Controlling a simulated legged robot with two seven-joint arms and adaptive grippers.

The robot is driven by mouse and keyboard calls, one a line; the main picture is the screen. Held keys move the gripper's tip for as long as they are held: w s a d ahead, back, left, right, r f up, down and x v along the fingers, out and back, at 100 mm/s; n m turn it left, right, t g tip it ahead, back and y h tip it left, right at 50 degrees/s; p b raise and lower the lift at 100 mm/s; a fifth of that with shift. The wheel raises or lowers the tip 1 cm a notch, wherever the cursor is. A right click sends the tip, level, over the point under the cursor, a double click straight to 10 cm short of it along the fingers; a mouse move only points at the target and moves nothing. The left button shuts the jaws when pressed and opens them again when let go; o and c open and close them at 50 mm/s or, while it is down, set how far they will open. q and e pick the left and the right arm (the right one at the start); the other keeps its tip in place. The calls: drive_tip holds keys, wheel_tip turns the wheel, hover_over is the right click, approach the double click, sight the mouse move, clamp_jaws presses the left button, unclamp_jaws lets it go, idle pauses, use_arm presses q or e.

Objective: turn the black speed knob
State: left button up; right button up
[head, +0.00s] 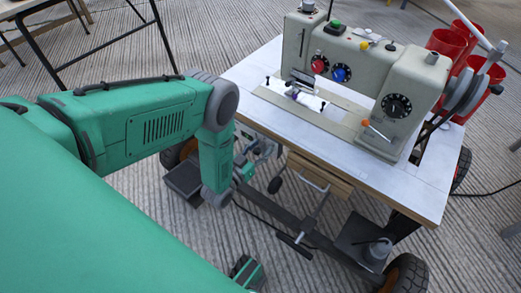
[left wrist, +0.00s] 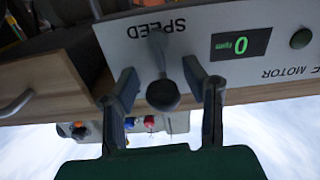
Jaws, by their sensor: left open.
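The black speed knob (left wrist: 163,96) shows in the left wrist view, on a pale panel (left wrist: 270,22) under the upside-down word SPEED. My left gripper (left wrist: 165,80) is open, with one finger on each side of the knob. Gaps show between the knob and both fingers, so it is not gripped. In the head view my left gripper (head: 260,158) is at the near-left edge of the machine table, partly hidden by my arm. The knob cannot be made out there.
A green display (left wrist: 241,45) reads 0 rpm beside a dark green button (left wrist: 300,38). A wooden drawer (head: 318,173) with a handle is under the white table (head: 405,190). A sewing machine (head: 355,75) stands on top. Red bins (head: 447,43) are behind it. Wheels (head: 405,273) stand below.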

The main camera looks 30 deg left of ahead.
use_arm(q)
drive_tip(key=shift+w+d, duration=0.1)
drive_tip(key=shift+a+f, duration=0.1)
drive_tip(key=shift+a, duration=0.25)
clamp_jaws()
drive_tip(key=shift+d+n, duration=0.1)
drive_tip(key=shift+n, duration=0.3)
drive_tip(key=shift+a+f+n, duration=0.1)
drive_tip(key=shift+a+n, duration=0.15)
drive_tip(key=shift+n, duration=0.6)
drive_tip(key=shift+a+n, duration=0.2)
drive_tip(key=shift+n, duration=0.7)
drive_tip(key=shift+a+f+n, duration=0.1)
drive_tip(key=shift+a+n, duration=0.15)
drive_tip(key=shift+n, duration=0.6)
drive_tip(key=shift+a, duration=0.1)
unclamp_jaws()
